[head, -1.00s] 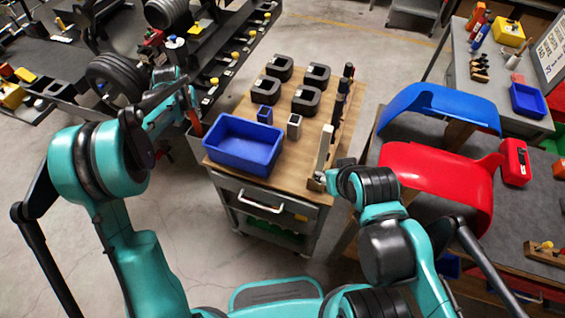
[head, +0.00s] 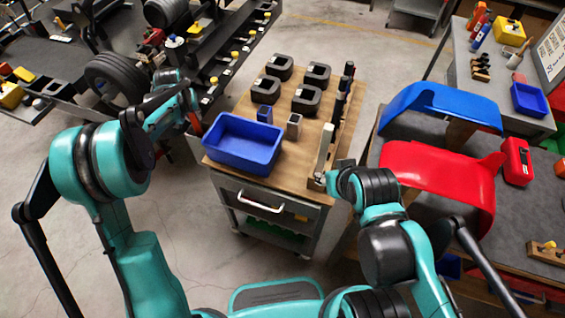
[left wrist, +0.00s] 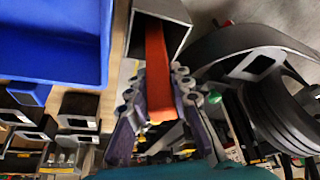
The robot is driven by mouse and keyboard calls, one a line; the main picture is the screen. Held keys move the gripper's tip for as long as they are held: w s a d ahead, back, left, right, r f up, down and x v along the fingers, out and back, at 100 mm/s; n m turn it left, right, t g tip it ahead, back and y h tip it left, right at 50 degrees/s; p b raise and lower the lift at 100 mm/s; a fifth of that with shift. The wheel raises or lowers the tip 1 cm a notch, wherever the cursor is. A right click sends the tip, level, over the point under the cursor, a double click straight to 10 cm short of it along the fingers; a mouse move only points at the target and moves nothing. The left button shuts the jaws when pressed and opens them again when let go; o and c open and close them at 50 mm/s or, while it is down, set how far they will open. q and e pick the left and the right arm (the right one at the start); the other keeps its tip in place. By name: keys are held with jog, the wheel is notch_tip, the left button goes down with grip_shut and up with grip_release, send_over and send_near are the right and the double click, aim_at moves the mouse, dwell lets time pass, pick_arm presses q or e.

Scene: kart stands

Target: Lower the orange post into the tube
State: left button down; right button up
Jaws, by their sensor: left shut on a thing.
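My left gripper (left wrist: 155,82) is shut on the orange post (left wrist: 158,62), one finger on each side of it. In the left wrist view the post's far end shows within the square mouth of the grey tube (left wrist: 181,12); how deep it sits I cannot tell. In the head view my left gripper (head: 190,106) is left of the wooden-topped cart, and a short piece of the orange post (head: 195,124) shows below it. The tube is mostly hidden there. My right arm reaches toward the cart's front right corner; its gripper is hidden.
A blue bin (head: 243,143) stands on the cart (head: 290,168), close to the left gripper. Several black blocks (head: 280,66) stand behind it. Tyres (head: 115,78) and a dark rack are at the left. Red (head: 440,185) and blue panels lie on the right table.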

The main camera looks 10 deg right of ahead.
pick_arm(q)
jog(key=shift+f+b, duration=0.3)
jog(key=shift+f, duration=0.2)
dwell(0.3)
jog(key=c, duration=1.3)
grip_release()
jog(key=shift+r, duration=0.1)
jog(key=v, duration=1.2)
jog(key=shift+s+d, duration=0.1)
jog(key=s+d+r+t+b, duration=0.1)
jog(key=s, duration=0.8)
jog(key=s+d+r+t+b, duration=0.1)
jog(key=s+r, duration=0.1)
jog(key=s, duration=0.7)
jog(key=shift+t, duration=0.4)
jog(key=s+f, duration=0.2)
jog(key=s, duration=0.2)
jog(key=s+f+b, duration=0.1)
jog(key=s+f, duration=0.2)
jog(key=s, duration=0.2)
jog(key=s+f, duration=0.2)
jog(key=s, duration=0.2)
jog(key=shift+s+d+f+b, duration=0.15)
jog(key=shift+s+d+b, duration=0.2)
